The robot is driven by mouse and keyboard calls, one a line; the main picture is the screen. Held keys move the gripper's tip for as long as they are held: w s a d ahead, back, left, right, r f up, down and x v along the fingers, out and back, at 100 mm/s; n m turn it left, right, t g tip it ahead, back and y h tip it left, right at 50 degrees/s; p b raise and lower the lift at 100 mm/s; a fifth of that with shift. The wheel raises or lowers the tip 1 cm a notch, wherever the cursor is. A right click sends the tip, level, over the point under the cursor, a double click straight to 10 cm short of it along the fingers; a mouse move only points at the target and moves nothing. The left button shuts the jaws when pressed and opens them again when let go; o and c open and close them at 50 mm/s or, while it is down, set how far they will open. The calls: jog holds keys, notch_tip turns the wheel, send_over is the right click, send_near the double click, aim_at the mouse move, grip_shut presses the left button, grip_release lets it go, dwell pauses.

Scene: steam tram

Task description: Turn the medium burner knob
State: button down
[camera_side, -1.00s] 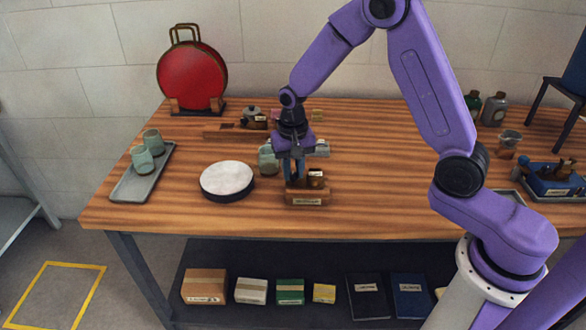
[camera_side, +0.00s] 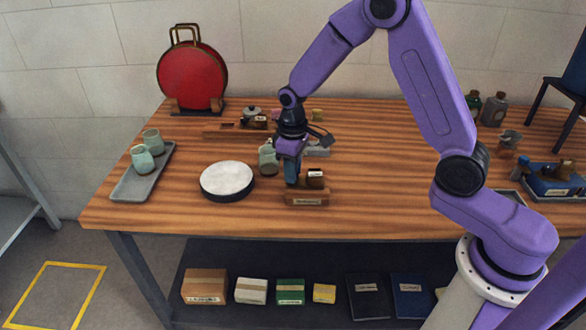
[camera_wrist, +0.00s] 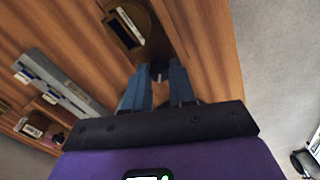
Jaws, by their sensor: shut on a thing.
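A small wooden unit (camera_side: 307,198) with a pale label on its front stands near the table's front edge, right of the round white-topped disc. It carries a brown block with a pale top (camera_side: 315,179), which also shows in the wrist view (camera_wrist: 141,12). My gripper (camera_side: 291,183) points down at the unit's left end. In the wrist view its blue fingers (camera_wrist: 158,84) are shut on a small dark knob (camera_wrist: 158,67). The fingers hide most of the knob, and I cannot read its size marking.
A white-topped round disc (camera_side: 227,178) lies left of my gripper. A grey tray (camera_side: 130,188) with two green cups is at the left. A pale green cup (camera_side: 268,158) stands close behind my gripper.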

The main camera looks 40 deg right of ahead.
jog(key=n, duration=0.6)
jog(key=shift+n, duration=0.3)
dwell(0.5)
jog(key=c, duration=1.2)
grip_release()
notch_tip(320, 180, up, 17)
jog(key=shift+r, duration=0.2)
